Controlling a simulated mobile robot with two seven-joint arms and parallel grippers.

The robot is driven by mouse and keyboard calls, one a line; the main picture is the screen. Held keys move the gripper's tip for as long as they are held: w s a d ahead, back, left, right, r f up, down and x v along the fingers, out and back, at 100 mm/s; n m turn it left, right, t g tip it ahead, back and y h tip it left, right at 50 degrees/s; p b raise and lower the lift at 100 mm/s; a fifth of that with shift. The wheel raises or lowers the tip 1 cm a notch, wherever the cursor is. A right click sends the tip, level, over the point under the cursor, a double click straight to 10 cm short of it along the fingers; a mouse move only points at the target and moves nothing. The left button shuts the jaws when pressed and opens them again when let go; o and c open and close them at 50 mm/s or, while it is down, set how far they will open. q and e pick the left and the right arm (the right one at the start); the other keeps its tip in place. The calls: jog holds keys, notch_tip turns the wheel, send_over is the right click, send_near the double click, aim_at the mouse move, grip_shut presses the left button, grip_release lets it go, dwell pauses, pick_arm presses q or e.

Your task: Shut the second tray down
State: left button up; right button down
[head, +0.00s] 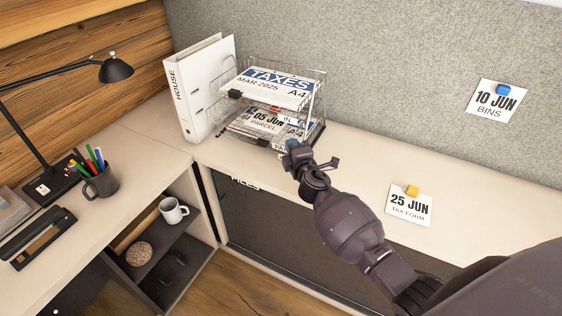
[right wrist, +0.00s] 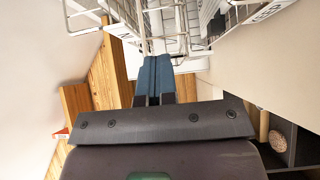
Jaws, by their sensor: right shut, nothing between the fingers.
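A wire letter-tray stack (head: 318,80) stands on the back counter. Its upper tray holds a white "TAXES MAR 2025 A4" paper stack (head: 272,84) and has an "IN" label. The second tray down holds papers marked "05 JUN PARCEL" (head: 264,121); its front label is partly hidden by my gripper. How far this tray sticks out is hard to tell. My right gripper (head: 293,147) is at the front right of that tray, its blue fingers (right wrist: 153,80) closed together and empty. White wire bars (right wrist: 172,22) show just beyond the fingertips; contact cannot be told. My left gripper is out of view.
A white "HOUSE" binder (head: 201,88) stands left of the stack. A "25 JUN TAX FORM" note (head: 409,206) lies on the counter to the right, which is otherwise clear. A pen cup (head: 101,182), desk lamp (head: 115,70) and mug (head: 173,210) are at left.

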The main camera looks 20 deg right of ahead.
aim_at(297, 134)
jog(key=shift+w+d+r+b, duration=0.1)
jog(key=shift+w+d+b, duration=0.1)
jog(key=shift+w+d, duration=0.6)
jog(key=shift+w+d+b, duration=0.15)
jog(key=shift+w+d, duration=0.4)
jog(key=shift+d, duration=0.35)
